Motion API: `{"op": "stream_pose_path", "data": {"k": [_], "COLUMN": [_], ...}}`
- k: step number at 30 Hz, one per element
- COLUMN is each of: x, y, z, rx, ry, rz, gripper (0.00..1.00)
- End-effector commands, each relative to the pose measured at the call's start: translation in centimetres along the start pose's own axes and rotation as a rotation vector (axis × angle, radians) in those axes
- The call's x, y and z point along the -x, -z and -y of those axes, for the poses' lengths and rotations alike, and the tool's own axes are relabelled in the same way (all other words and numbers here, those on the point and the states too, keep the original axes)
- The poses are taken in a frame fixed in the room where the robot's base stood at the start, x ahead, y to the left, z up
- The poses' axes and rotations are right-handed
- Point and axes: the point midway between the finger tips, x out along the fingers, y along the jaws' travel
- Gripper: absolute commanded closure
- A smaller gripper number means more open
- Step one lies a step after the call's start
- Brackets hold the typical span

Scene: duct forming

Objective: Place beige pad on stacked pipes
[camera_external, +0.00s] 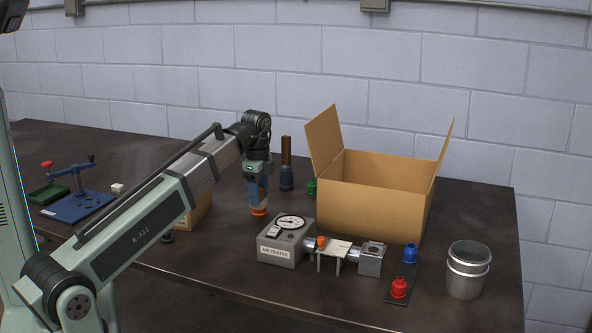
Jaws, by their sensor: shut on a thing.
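My gripper (258,206) points down above the table, left of the cardboard box and behind the grey gauge unit. It is shut on a small orange thing with a pale band (259,212). I cannot tell whether this is the beige pad, as it is small and partly hidden by the fingers. The stacked pipes (466,275) appear to be the shiny metal cylinder at the right, with a ridged seam round its upper part. They stand upright, far to the right of my gripper. Their top looks open.
An open cardboard box (374,207) stands at the back. The grey gauge unit (285,248) joins metal fittings (371,262) in front of it. A red knob-like piece (399,288) and a blue one (410,254) stand near the pipes. A blue fixture (80,206) is at the left.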

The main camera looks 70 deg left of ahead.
Motion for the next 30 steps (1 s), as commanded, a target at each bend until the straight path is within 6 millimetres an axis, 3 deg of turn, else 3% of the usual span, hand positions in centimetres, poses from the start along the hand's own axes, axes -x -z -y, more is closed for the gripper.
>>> {"op": "stream_pose_path", "data": {"k": [17,30], "x": [1.2,3.9], "y": [16.8,32.3], "z": [-4.8,-8.2], "rx": [-0.272,-0.482], "ry": [0.006,0.012], "rz": [-0.003,-0.007], "gripper": [0.81,0.81]}}
